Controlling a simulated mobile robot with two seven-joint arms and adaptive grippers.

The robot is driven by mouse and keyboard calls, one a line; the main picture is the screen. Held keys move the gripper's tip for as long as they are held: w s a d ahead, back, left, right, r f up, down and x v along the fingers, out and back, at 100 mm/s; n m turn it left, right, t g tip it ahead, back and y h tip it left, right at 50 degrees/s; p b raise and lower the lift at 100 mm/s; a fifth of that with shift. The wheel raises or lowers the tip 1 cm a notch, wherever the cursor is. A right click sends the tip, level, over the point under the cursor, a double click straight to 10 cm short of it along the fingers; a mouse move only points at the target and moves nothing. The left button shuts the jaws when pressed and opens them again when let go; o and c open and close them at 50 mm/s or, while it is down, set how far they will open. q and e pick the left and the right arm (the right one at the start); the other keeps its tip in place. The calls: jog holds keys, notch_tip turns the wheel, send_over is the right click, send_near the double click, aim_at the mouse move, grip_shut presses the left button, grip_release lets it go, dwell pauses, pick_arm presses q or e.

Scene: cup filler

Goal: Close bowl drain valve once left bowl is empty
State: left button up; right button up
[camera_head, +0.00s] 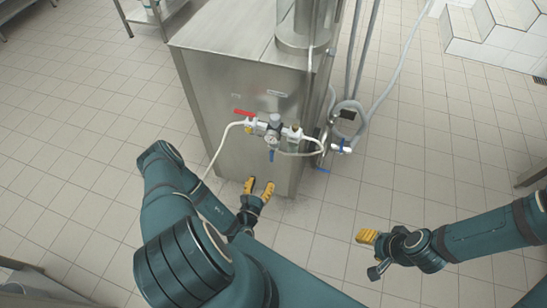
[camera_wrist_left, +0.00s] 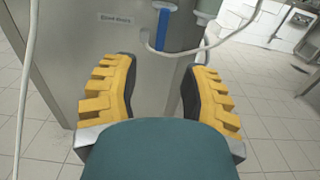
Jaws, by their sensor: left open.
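A blue lever (camera_head: 271,155) hangs straight down below the gauge on the front of the steel cabinet. A blue lever also points down at the top of the left wrist view (camera_wrist_left: 163,30), beside a small label (camera_wrist_left: 115,19) whose text is hard to read. My left gripper (camera_head: 259,187) is open and empty, low in front of the cabinet. In the left wrist view its yellow-padded fingers (camera_wrist_left: 160,85) stand wide apart, with the lever beyond and between them, untouched. My right gripper (camera_head: 369,240) hangs over the floor at the right. The left bowl is not visible.
The steel cabinet (camera_head: 232,105) carries a red lever (camera_head: 245,112), a gauge, fittings and a looping pale hose (camera_head: 217,150). Another blue handle (camera_head: 322,170) sits low on its right side. Hoses (camera_head: 388,88) run up at the right. The tiled floor around is mostly clear.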

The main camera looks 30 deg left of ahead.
aim_at(271, 158)
pick_arm(q)
jog(key=b+x, duration=0.2)
jog(key=x, duration=1)
jog(key=shift+d+r, duration=0.1)
jog(key=shift+d, duration=0.05)
grip_shut()
